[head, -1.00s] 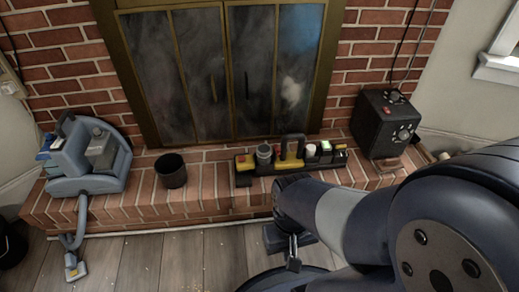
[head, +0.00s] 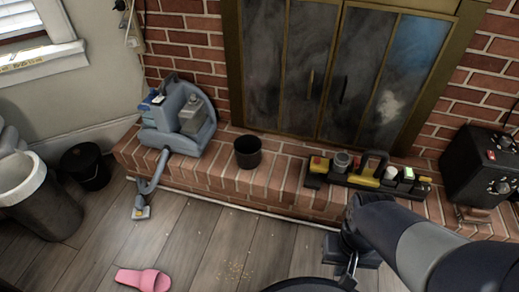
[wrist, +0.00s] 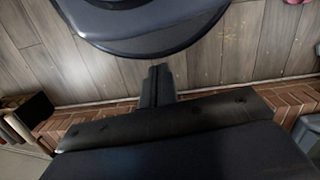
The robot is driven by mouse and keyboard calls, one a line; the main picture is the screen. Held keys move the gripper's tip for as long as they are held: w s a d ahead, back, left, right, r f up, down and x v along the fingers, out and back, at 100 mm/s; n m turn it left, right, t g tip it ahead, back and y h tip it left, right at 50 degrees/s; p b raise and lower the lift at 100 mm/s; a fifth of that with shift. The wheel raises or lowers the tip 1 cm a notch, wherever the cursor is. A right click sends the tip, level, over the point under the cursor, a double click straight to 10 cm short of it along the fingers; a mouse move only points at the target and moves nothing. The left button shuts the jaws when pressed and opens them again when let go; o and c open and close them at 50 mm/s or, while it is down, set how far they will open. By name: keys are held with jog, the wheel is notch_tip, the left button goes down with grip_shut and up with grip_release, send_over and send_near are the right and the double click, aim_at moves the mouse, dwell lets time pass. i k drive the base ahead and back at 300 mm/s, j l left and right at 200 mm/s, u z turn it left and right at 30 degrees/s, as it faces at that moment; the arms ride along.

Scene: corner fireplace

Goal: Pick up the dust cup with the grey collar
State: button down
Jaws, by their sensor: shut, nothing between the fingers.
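A caddy (head: 318,181) on the brick hearth holds several small items. One is a short round cup with a grey top (head: 343,161), near its left end; this looks like the dust cup with the grey collar, though the collar is too small to make out surely. A white-topped item (head: 390,173) and a green-and-white one stand farther right. My gripper is low in front of the hearth, below the caddy in the head view. In the wrist view my gripper (wrist: 155,72) has its fingers together and empty; no cup shows there.
A blue-grey vacuum machine (head: 178,128) and a black pot (head: 247,152) stand on the hearth to the left. A black box with knobs (head: 482,170) stands at right. A pink slipper (head: 143,279) and a bin (head: 45,210) are on the floor. The left floor is mostly open.

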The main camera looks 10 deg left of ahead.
aim_at(342, 161)
jog(key=i+j+z, duration=0.4)
jog(key=j+z, duration=0.2)
jog(key=i+j+z, duration=0.15)
jog(key=j+z, duration=0.15)
jog(key=j, duration=0.15)
